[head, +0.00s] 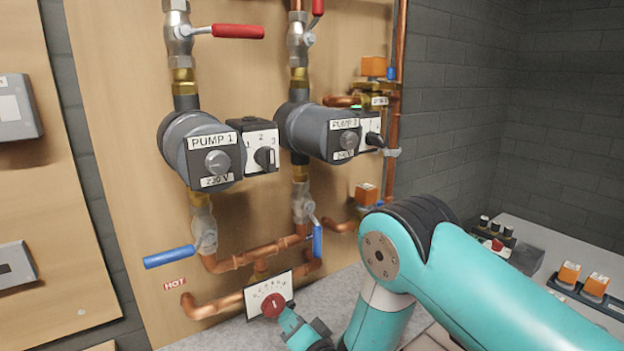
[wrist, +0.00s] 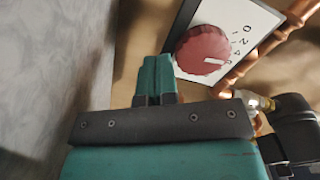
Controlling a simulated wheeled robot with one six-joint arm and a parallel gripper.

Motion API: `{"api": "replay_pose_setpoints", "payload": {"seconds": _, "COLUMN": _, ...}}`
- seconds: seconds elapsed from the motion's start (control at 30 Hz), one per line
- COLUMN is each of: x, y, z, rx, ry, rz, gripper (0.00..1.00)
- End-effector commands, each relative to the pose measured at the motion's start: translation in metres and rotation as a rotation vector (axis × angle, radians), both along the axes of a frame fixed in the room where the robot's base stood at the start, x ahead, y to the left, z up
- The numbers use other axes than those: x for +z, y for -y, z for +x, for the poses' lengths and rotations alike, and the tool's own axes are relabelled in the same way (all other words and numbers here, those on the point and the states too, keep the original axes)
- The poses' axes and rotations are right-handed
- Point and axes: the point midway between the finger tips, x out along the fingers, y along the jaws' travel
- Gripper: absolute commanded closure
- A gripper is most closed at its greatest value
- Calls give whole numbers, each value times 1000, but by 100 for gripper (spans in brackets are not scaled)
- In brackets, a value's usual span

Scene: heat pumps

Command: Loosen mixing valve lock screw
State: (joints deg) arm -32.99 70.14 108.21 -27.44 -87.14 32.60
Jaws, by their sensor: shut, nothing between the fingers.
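The mixing valve has a round red knob (head: 273,305) on a white numbered dial plate (head: 258,291), low on the copper pipes. In the wrist view the red knob (wrist: 203,52) shows a white pointer mark, and the dial plate (wrist: 242,22) carries black numbers. My gripper (head: 286,316) is at the lower right of the knob in the head view. In the wrist view my gripper (wrist: 155,62) has its teal fingers together and empty, with the tips beside the knob's left edge. I cannot tell whether they touch it. I cannot make out the lock screw.
Pump 1 (head: 203,150) and Pump 2 (head: 318,130) sit above the valve. A blue lever (head: 169,257) sticks out left, and another blue lever (head: 317,241) hangs above the dial. Copper pipes (head: 235,262) run close around the valve. A control panel (head: 545,260) stands at right.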

Motion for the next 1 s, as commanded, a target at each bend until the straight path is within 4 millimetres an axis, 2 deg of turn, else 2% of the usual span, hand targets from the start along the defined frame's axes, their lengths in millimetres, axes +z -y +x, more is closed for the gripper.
{"api": "replay_pose_setpoints", "payload": {"seconds": 0.03, "x": 6, "y": 0, "z": 10, "rx": -8, "ry": 18, "rz": 9, "gripper": 100}}
{"api": "replay_pose_setpoints", "payload": {"seconds": 0.47, "x": -2, "y": -6, "z": 4, "rx": -6, "ry": 16, "rz": 9, "gripper": 100}}
{"api": "replay_pose_setpoints", "payload": {"seconds": 0.73, "x": -6, "y": 5, "z": -14, "rx": -3, "ry": 16, "rz": 9, "gripper": 100}}
{"api": "replay_pose_setpoints", "payload": {"seconds": 1.0, "x": -3, "y": 24, "z": -42, "rx": -6, "ry": 14, "rz": 8, "gripper": 100}}
